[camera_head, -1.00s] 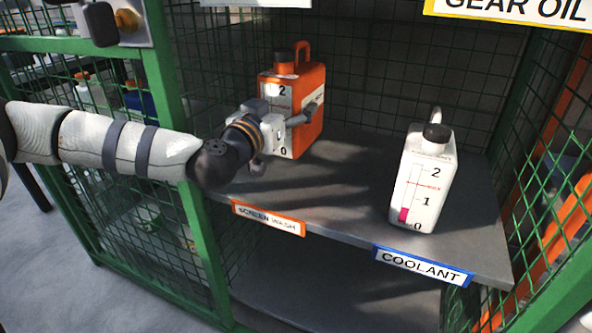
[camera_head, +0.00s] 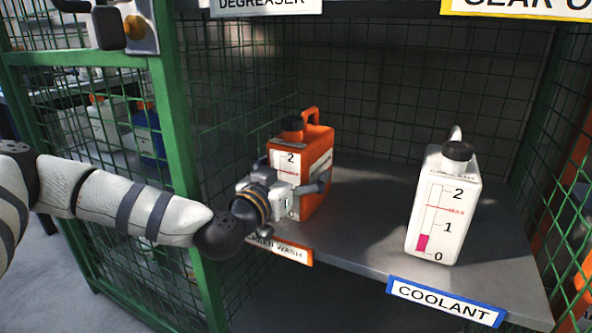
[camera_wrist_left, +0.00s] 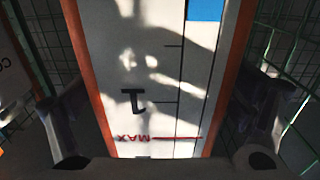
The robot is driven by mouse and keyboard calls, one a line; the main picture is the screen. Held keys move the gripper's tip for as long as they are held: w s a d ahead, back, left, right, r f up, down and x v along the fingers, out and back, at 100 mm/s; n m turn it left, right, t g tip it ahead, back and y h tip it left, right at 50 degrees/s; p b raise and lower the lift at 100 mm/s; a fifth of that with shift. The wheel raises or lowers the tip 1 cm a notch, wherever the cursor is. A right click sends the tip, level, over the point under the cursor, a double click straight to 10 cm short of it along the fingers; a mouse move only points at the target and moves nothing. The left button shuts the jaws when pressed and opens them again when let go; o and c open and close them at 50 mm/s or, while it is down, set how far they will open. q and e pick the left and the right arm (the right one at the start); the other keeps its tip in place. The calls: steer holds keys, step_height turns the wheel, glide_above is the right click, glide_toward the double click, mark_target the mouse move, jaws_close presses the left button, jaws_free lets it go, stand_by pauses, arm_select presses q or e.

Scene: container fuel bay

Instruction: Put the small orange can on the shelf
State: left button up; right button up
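The small orange can (camera_head: 318,150) has a dark cap, an orange handle and a white scale on its front. It is upright at the left of the grey shelf (camera_head: 367,222), just behind the screen wash label (camera_head: 287,252). I cannot tell whether its base touches the shelf. My left gripper (camera_head: 300,190) is at its front, with a finger along each side, and looks shut on it. In the left wrist view, the can's white face (camera_wrist_left: 155,75) fills the middle between the fingers, with the scale upside down. My right gripper is not in view.
A white can (camera_head: 443,208) stands on the right of the same shelf, behind the coolant label (camera_head: 446,301). A green post (camera_head: 180,150) and mesh stand left of the shelf, close to my arm. The shelf between the cans is clear.

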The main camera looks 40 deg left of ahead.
arm_select(q)
steer(key=shift+r, duration=0.2)
steer(key=p+v, duration=0.3)
steer(key=v, duration=0.9)
steer(key=shift+f, duration=0.1)
